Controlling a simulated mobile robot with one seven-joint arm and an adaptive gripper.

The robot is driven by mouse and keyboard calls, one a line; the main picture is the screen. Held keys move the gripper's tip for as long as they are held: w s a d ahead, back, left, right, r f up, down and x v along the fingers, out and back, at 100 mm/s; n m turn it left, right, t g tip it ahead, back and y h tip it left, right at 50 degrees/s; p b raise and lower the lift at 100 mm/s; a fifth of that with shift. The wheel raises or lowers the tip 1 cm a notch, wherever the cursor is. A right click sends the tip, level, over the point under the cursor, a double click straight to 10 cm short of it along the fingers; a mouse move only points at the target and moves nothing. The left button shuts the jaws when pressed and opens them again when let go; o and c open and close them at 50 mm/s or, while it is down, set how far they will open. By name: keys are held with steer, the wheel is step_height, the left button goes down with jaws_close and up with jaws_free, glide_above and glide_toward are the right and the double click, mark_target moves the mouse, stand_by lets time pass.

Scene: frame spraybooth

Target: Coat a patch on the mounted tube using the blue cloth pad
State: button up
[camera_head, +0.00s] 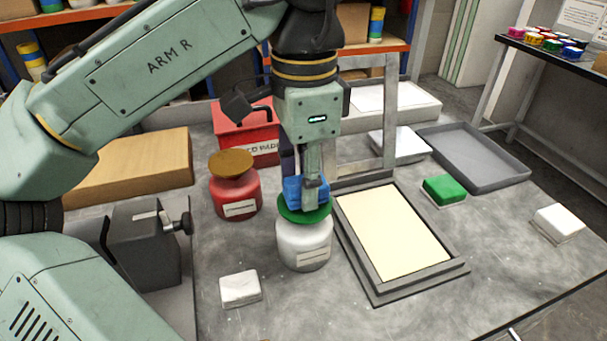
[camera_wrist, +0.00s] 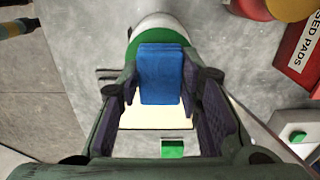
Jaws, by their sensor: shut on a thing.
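My gripper (camera_head: 308,182) is shut on the blue cloth pad (camera_head: 294,192), which points down at the white jar (camera_head: 304,248) with a green top (camera_head: 318,214). The pad overlaps the green top in the head view; whether it touches cannot be told. In the wrist view, the blue pad (camera_wrist: 160,75) sits between my two fingers (camera_wrist: 165,100), with the green top and white jar behind it. A tube held in a mount cannot be made out clearly.
A red jar with a brown top (camera_head: 234,195) stands left of the white jar. A framed cream panel (camera_head: 392,232) lies to its right. A red used-pads box (camera_head: 232,125), grey tray (camera_head: 475,158), green pad (camera_head: 444,190), white blocks (camera_head: 240,289) and dark clamp (camera_head: 143,245) surround them.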

steer(key=shift+f+b, duration=0.3)
steer(key=shift+f, duration=0.6)
stand_by(0.6)
steer(key=shift+r, duration=0.1)
stand_by(0.4)
step_height(320, 180, up, 7)
steer(key=p, duration=0.8)
stand_by(0.7)
